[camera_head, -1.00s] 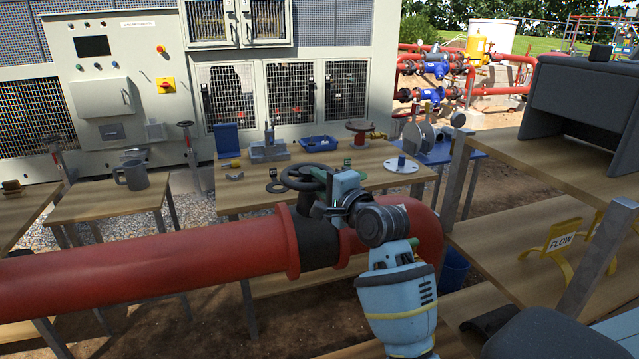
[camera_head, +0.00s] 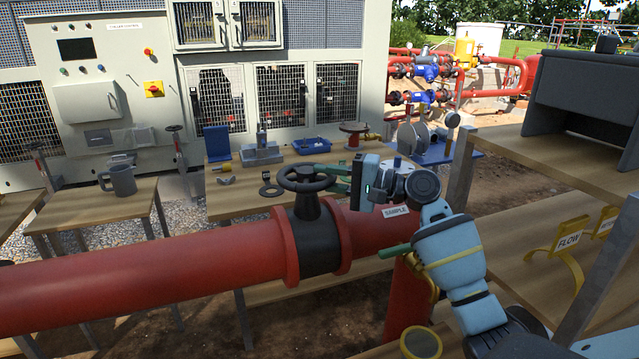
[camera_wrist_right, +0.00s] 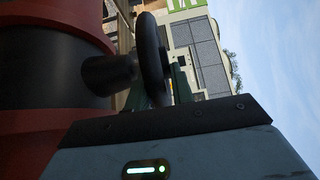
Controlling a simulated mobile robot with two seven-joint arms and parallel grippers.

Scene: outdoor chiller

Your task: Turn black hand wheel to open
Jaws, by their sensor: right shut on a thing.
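The black hand wheel (camera_head: 305,178) sits on a black valve body (camera_head: 320,245) between two red pipe flanges. It lies roughly flat at the top of a short stem. My right gripper (camera_head: 334,173) comes in from the right, with its green fingers shut on the right side of the wheel's rim. In the right wrist view the wheel (camera_wrist_right: 152,60) appears edge-on, with the fingers (camera_wrist_right: 180,85) at its rim and partly hidden by it. My left gripper is not in view.
The red pipe (camera_head: 130,280) runs across the front. A grey mug (camera_head: 121,180) stands on the left table. Shelves with a yellow FLOW sign (camera_head: 568,240) stand at right.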

